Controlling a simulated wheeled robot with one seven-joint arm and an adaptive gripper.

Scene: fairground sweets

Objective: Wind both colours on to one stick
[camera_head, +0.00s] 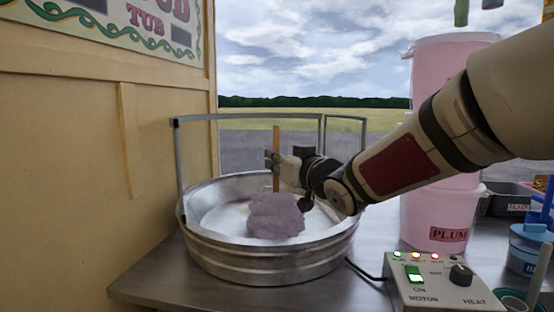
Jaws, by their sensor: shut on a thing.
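My gripper (276,160) is shut on an upright wooden stick (276,140) over the metal floss tub (265,267). A lump of dull purple-pink floss (275,216) is around the stick's lower end, inside the tub. Only one colour of floss is clear to me on the stick. Pale whitish stuff lines the bowl behind the lump. The lump and my gripper hide part of the bowl and the tub's centre. A control box (440,284) with a lit green motor switch and a heat knob stands at the right.
Pink tubs (446,218), one labelled PLUM, are stacked behind my arm. A metal guard frame (179,165) rises around the tub's back and left. A tan wall (90,190) is close on the left. Blue containers (528,245) and a dark tray (508,199) stand at the right.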

